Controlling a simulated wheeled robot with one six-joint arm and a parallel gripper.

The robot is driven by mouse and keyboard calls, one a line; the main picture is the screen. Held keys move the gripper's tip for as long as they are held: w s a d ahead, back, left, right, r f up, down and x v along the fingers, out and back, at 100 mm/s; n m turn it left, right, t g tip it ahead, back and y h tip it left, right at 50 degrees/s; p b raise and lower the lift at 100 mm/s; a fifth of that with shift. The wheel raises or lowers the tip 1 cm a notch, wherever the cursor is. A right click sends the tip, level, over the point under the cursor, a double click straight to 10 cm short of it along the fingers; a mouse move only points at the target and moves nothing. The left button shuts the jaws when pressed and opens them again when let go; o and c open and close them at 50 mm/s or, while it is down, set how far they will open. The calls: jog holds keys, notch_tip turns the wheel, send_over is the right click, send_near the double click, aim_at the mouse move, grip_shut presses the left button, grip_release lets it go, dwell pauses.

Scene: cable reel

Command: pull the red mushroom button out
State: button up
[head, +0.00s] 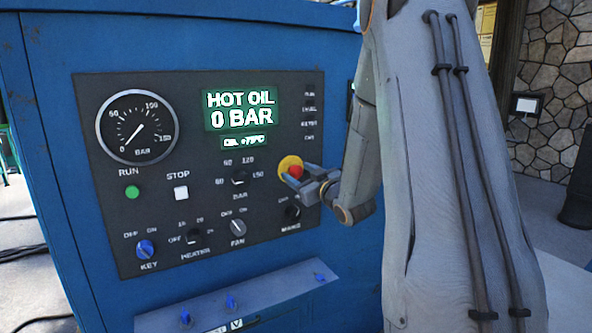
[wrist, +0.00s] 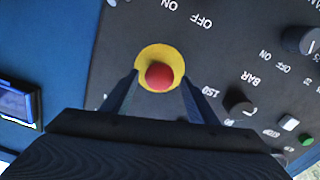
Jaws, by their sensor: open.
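The red mushroom button (head: 295,172) sits on a yellow round plate (head: 287,162) on the right part of the dark control panel. In the wrist view the red button (wrist: 159,76) shows in front of its yellow plate (wrist: 149,54). My gripper (head: 303,177) is at the button in the head view, coming from the right. In the wrist view my gripper (wrist: 160,88) is open, with one finger on each side of the button's lower part. I cannot tell whether the fingers touch it. The button's stem is hidden behind its cap.
The panel carries a pressure gauge (head: 137,127), a display (head: 240,109) reading 0 BAR, a green run button (head: 132,192), a white stop button (head: 181,193) and several knobs. The BAR knob (head: 239,177) is close left of the button. A ledge with blue levers (head: 231,301) juts out below.

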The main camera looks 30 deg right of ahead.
jog(key=shift+w, duration=1.1)
grip_shut()
jog(key=shift+s+d, duration=0.1)
jog(key=shift+s, duration=0.7)
grip_release()
jog(key=shift+s, duration=0.1)
jog(key=s+b, duration=0.2)
jog(key=s, duration=0.5)
jog(key=shift+s+d, duration=0.15)
jog(key=shift+s, duration=0.25)
